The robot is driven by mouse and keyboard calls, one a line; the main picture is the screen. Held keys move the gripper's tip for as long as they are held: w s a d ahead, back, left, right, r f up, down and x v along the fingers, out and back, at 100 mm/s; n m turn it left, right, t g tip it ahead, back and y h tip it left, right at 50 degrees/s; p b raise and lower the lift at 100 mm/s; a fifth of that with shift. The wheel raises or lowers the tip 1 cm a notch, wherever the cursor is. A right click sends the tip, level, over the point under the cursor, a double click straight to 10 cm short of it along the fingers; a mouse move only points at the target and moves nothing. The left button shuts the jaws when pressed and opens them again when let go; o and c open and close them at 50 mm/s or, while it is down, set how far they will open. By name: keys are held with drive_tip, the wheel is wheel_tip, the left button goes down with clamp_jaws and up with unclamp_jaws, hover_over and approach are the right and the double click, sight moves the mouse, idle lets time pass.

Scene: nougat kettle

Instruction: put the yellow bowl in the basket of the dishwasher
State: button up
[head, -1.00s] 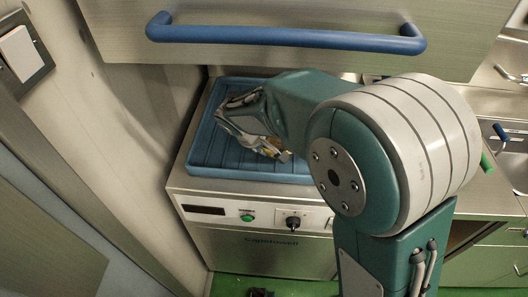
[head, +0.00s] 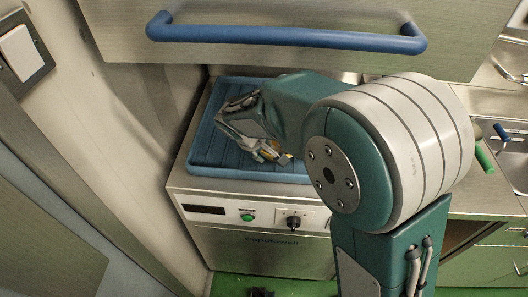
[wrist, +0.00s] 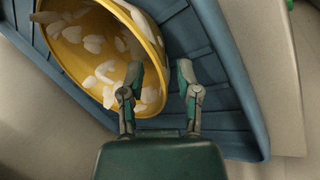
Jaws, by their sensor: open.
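The yellow bowl (wrist: 98,58), with white flakes or pale markings inside, is in the upper left of the wrist view, within the blue basket (wrist: 228,70). It looks tilted in that view. My gripper (wrist: 158,72) is open; its left finger overlaps the bowl's right rim in the picture and its right finger is over the basket. I cannot tell whether the left finger touches the bowl. In the head view the ribbed blue basket (head: 203,148) sits on the dishwasher (head: 270,252), with my gripper (head: 272,153) over it. There the bowl is mostly or wholly hidden by my gripper and arm.
The raised dishwasher hood (head: 290,62) with its blue handle (head: 285,37) is above the basket. A wall (head: 130,120) is close on the left. A counter and sink (head: 512,165) are at the right, with a green-handled item (head: 484,157) near my arm.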

drive_tip(key=v, duration=0.6)
drive_tip(key=shift+s+r, duration=0.2)
drive_tip(key=shift+r, duration=0.15)
drive_tip(key=shift+a, duration=0.1)
